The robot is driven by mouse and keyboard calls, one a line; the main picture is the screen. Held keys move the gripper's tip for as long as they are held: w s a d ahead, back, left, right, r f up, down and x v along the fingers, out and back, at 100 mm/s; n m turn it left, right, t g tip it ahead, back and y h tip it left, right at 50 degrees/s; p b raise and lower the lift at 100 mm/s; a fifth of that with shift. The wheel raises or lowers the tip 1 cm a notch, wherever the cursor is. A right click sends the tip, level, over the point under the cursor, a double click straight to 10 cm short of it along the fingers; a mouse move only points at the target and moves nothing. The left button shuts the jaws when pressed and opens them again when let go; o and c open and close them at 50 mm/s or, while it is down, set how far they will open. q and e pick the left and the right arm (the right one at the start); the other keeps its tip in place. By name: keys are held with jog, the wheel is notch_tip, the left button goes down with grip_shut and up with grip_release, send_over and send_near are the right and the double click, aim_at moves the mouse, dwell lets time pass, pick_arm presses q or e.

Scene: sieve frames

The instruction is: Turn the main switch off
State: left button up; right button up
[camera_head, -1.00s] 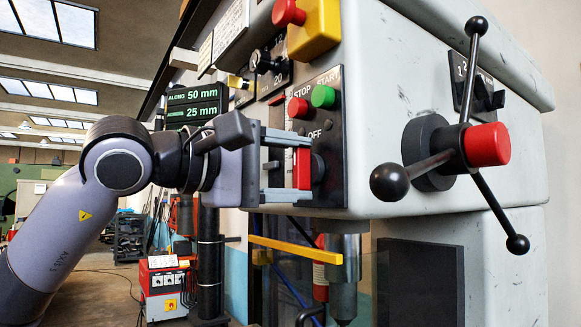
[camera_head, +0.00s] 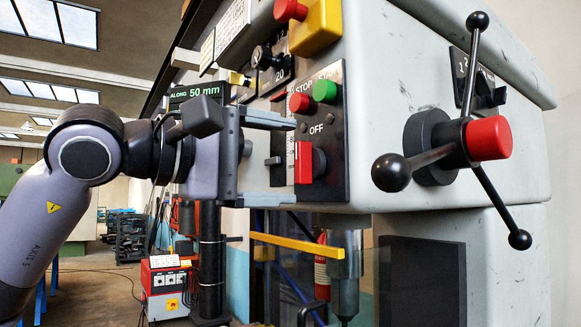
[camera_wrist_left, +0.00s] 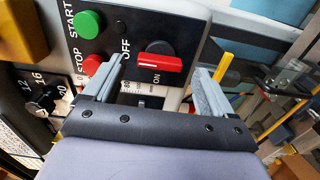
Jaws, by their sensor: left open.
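The main switch (camera_head: 303,162) is a red handle on a dark round base, low on the black control panel. Its handle stands vertical in the head view, in line with the OFF label above it. The switch (camera_wrist_left: 158,63) also shows in the left wrist view, lengthwise toward OFF, with ON printed beside it. My left gripper (camera_head: 292,160) is open and empty in front of the panel. In the head view one finger is above the handle's height and one below. In the wrist view the handle lies between the fingertips, apart from both. My right gripper is not in view.
Above the switch are a red STOP button (camera_head: 299,103) and a green START button (camera_head: 325,91). A yellow box (camera_head: 317,28) with a red button sits higher. A spoked lever hub (camera_head: 428,150) juts out at right. A yellow bar (camera_head: 298,244) lies below.

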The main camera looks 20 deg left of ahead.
pick_arm(q)
jog(key=v, duration=0.4)
jog(key=shift+s+a+b, duration=0.15)
jog(key=shift+s+b, duration=0.05)
jog(key=shift+b, duration=0.2)
